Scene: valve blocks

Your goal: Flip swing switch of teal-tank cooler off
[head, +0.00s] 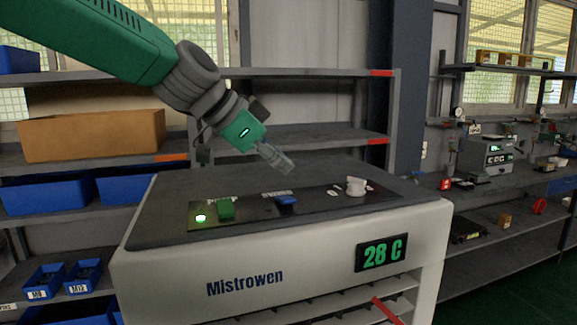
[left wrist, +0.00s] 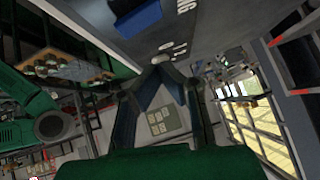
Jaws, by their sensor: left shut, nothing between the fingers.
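The cooler (head: 310,250) has a white body marked Mistrowen and a dark sloping top panel; no teal tank shows. On the panel are a green switch (head: 226,208), a blue switch (head: 287,202) and a white knob (head: 355,187). A lamp (head: 201,218) left of the green switch glows green. My left gripper (head: 287,167) is shut and empty above the panel, behind the blue switch and apart from it. The left wrist view shows the blue switch (left wrist: 140,18) and the white knob (left wrist: 163,58) beyond my fingers. My right gripper is not in view.
Shelves with blue bins (head: 54,194) and a cardboard box (head: 90,137) stand at the left. A workbench (head: 490,190) with instruments runs along the right. The space above the panel's right side is clear.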

